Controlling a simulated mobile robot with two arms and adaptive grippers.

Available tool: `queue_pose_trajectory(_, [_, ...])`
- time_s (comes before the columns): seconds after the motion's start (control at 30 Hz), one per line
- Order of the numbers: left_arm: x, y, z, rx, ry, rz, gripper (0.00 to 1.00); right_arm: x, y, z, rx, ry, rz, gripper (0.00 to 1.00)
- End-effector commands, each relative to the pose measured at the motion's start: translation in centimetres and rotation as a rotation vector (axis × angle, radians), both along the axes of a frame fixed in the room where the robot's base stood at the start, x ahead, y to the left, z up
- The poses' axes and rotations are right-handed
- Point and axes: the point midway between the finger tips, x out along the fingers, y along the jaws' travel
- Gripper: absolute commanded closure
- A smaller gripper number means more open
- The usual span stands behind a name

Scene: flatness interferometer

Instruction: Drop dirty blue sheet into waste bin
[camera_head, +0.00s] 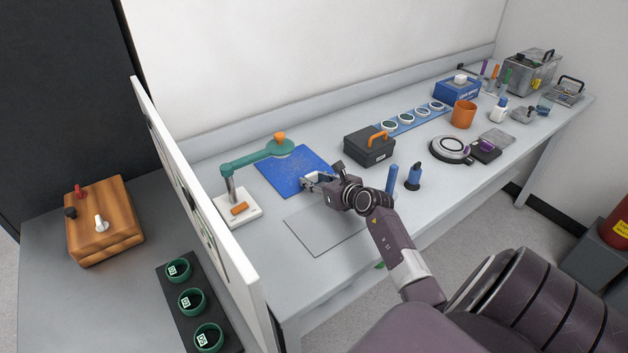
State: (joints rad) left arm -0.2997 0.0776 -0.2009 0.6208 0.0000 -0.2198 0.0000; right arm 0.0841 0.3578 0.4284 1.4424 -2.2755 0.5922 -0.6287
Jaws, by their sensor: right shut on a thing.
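The dirty blue sheet (283,167), with pale specks on it, lies on the grey bench between a green-armed stand and a black case. My right gripper (309,182) is shut on its front right edge. The sheet looks flat on or very close to the bench; I cannot tell if it is lifted. A red container with a yellow label (618,228) is cut off at the right edge; it may be the waste bin, but I cannot tell. My left gripper is out of view.
The green-armed stand (238,206) is close left of the sheet. The black case (370,147) with an orange handle is close right. A bare grey plate (318,226) lies in front. A white partition (190,180) borders the bench at left.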

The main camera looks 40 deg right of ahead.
Motion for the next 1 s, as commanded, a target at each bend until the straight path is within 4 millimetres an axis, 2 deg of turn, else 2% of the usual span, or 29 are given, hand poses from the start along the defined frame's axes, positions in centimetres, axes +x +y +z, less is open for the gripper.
queue_pose_trajectory(0.03, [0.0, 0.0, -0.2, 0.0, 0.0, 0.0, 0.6, 0.0, 0.0, -0.3, 0.0, 0.001, 0.0, 0.89])
queue_pose_trajectory(0.07, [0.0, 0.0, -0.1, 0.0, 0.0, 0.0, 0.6, 0.0, 0.0, -0.3, -0.001, 0.001, 0.0, 0.67])
queue_pose_trajectory(0.2, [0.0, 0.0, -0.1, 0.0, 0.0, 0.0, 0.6, 0.0, 0.0, -0.2, 0.0, 0.001, 0.0, 0.52])
queue_pose_trajectory(0.57, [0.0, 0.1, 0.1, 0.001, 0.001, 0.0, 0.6, -0.2, 0.0, 0.2, 0.0, 0.001, 0.0, 0.52])
queue_pose_trajectory(0.77, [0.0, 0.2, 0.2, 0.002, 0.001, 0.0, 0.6, -2.7, 0.3, 1.1, -0.003, 0.002, 0.001, 0.52])
queue_pose_trajectory(1.0, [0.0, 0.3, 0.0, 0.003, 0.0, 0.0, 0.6, -7.2, 0.8, 2.9, -0.003, 0.002, 0.001, 0.52])
